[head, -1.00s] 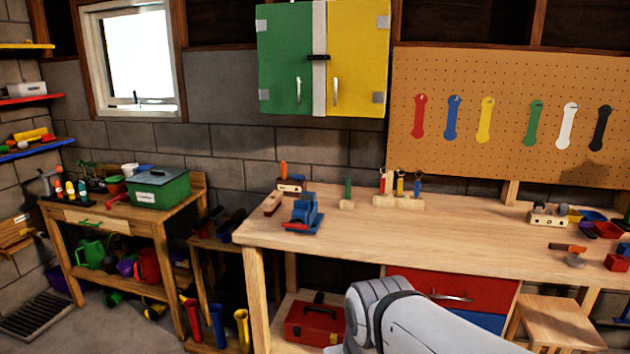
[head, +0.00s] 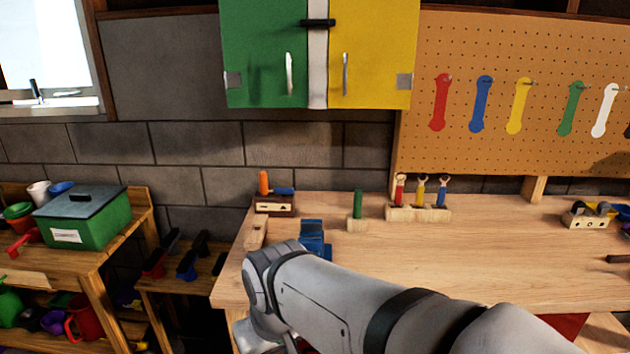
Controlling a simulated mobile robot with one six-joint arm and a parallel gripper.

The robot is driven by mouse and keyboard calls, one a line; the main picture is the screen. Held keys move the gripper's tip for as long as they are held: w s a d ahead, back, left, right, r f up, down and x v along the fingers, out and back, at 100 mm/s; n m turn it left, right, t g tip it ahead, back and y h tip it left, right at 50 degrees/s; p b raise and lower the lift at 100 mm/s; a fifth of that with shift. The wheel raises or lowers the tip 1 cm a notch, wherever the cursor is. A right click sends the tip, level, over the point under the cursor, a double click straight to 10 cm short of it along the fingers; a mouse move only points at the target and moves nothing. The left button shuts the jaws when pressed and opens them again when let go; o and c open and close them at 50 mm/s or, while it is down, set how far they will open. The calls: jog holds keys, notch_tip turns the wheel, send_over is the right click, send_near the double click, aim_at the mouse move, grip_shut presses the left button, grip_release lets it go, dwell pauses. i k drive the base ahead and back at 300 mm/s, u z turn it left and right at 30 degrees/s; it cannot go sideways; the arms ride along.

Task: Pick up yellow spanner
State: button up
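A yellow spanner-shaped piece (head: 518,106) hangs on the pegboard (head: 460,50), between a blue one (head: 481,104) and a green one (head: 571,108). A small yellow-handled tool (head: 420,192) also stands upright in a wooden block (head: 405,215) at the back of the workbench, between a red one (head: 399,190) and a blue one (head: 442,193). Its top end looks forked and metallic, like a spanner. My arm reaches in from the bottom right, in front of the bench, well short of both yellow pieces. My gripper does not show.
The workbench (head: 470,260) is mostly clear in the middle. A blue tool (head: 314,238), a green upright piece (head: 357,203) and a wooden block with an orange handle (head: 274,204) stand at its left. A green and yellow cabinet (head: 375,55) hangs above.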

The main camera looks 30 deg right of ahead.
aim_at(420, 188)
jog(key=z, duration=0.35)
jog(key=i, duration=0.75)
jog(key=z, duration=0.6)
jog(key=k, duration=0.9)
jog(key=z, duration=0.15)
jog(key=i, duration=0.9)
jog(key=u, duration=0.05)
